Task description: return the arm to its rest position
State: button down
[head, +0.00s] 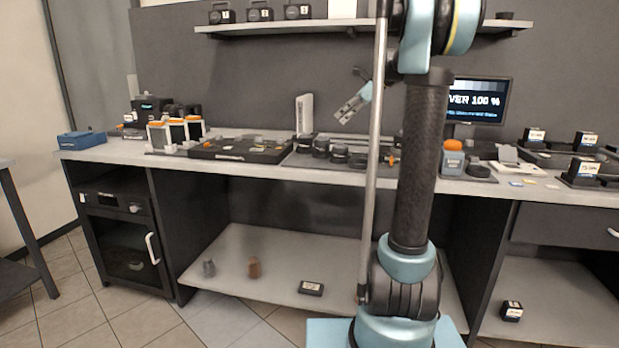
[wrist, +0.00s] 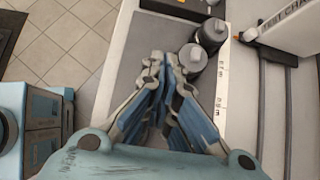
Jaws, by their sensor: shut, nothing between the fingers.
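My gripper (head: 345,112) hangs in front of the back wall, just above the middle of the long workbench (head: 235,159) in the head view, left of my upright arm. Its fingers point down and to the left. In the wrist view my gripper (wrist: 166,62) has its two blue-padded fingers together at the tips, with nothing held. My dark arm link rises at right of centre in the head view, with its upper joint cut off by the top edge.
Two dark grey-capped bottles (wrist: 211,33) stand beyond the fingertips in the wrist view. The bench carries a black tray (head: 240,150), orange-topped containers (head: 176,131) and a monitor (head: 478,101). A shelf (head: 350,27) runs above. Tiled floor (head: 135,300) is clear at front left.

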jog(key=s+d+f+n+h, duration=0.2)
jog(key=s+f+n+h, duration=0.1)
jog(key=s+f+n, duration=0.4)
jog(key=s+d+f+n+h, duration=0.2)
jog(key=s+f+n, duration=0.5)
jog(key=s+f, duration=0.6)
jog(key=s+d+f+n+h, duration=0.2)
jog(key=s+f+n, duration=0.4)
jog(key=s+f, duration=0.5)
jog(key=s+h, duration=0.1)
jog(key=s, duration=0.7)
jog(key=shift+s+d+n+h, duration=0.35)
jog(key=shift+n+h, duration=0.05)
jog(key=shift+w+f, duration=0.2)
jog(key=shift+w, duration=0.25)
jog(key=c, duration=2.4)
grip_release()
